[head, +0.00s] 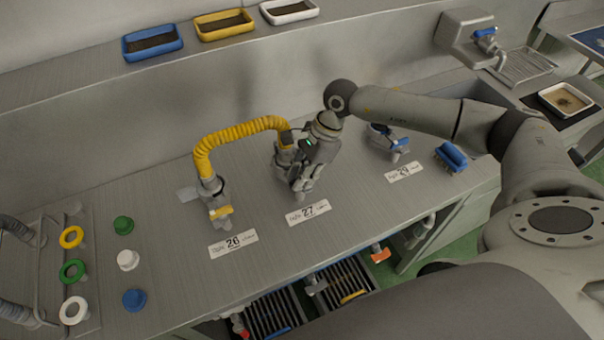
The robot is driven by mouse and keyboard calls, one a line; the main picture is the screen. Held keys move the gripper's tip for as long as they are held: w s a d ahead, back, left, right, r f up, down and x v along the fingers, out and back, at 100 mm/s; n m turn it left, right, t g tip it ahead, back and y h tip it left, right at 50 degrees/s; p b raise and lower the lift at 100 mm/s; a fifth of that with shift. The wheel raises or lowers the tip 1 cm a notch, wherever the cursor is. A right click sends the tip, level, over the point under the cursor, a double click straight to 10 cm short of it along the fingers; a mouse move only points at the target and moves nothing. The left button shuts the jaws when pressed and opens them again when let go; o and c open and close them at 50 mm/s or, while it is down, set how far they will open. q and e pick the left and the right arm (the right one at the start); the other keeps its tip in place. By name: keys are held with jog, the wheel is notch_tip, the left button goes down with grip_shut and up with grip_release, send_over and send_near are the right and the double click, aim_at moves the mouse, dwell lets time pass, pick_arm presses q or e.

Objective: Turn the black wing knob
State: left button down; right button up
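My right gripper (303,180) reaches in from the right and points down at the fitting behind the label 27 (308,212). Its fingers cover most of that fitting, and I cannot tell whether they are open or shut, or touch anything. No black wing knob shows clearly; whether one is hidden behind the fingers cannot be told. A yellow corrugated hose (240,132) runs from the fitting at label 26 to a dark connector beside my gripper. The valve at label 26 has a yellow handle (221,212). My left gripper is not in view.
Green, white and blue knobs (133,299) sit at the left. Coloured trays (152,41) line the back ledge. Taps and slotted racks (272,314) are below the front edge.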

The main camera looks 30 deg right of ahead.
grip_shut()
